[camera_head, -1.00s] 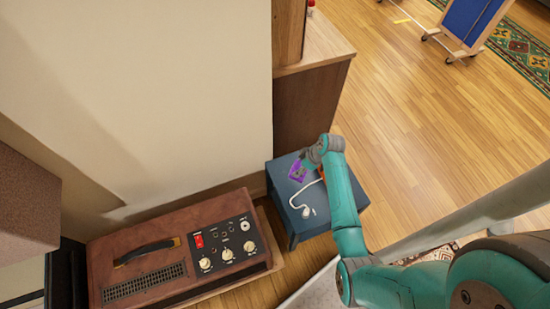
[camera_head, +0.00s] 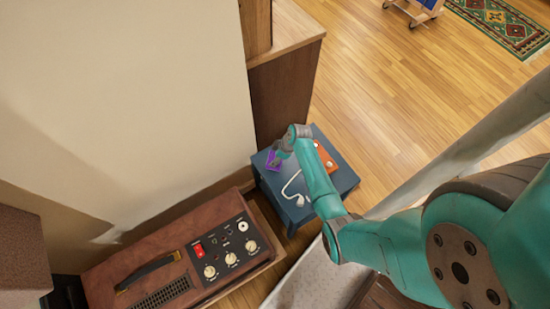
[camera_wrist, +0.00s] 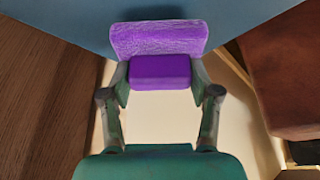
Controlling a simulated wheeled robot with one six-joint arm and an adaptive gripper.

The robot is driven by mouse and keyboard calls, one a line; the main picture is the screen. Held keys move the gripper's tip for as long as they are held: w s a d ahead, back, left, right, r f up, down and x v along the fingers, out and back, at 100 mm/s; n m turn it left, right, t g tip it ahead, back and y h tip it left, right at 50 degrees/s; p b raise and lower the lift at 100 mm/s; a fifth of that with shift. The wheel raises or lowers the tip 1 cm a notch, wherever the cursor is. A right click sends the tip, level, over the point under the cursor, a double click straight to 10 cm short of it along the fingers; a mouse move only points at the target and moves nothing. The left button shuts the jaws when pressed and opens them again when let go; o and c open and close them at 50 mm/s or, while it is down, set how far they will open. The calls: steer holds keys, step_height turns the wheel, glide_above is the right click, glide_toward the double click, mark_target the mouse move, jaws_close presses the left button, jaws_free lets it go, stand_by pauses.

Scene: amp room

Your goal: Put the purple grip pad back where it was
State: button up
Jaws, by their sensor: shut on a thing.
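The purple grip pad (camera_head: 270,161) is between the fingers of my gripper (camera_head: 279,157), at the far left edge of the small blue table (camera_head: 273,197). In the wrist view, the pad (camera_wrist: 160,38) shows as a wide purple slab with a smaller purple block, and both fingers of my gripper (camera_wrist: 160,78) close on its sides. The table (camera_wrist: 60,15) fills the top of that view. I cannot tell whether the pad touches the tabletop or hangs just above it.
An orange box (camera_head: 326,159) and a white cable (camera_head: 291,187) lie on the table. A brown amplifier (camera_head: 180,262) stands to the left, and a wooden cabinet (camera_head: 284,95) stands behind. The cream wall (camera_head: 150,100) is close. Wooden floor (camera_head: 390,90) is open to the right.

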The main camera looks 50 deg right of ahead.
steer(key=shift+f, duration=0.8)
steer(key=o, duration=1.3)
steer(key=shift+f, duration=0.1)
steer(key=shift+o, duration=0.2)
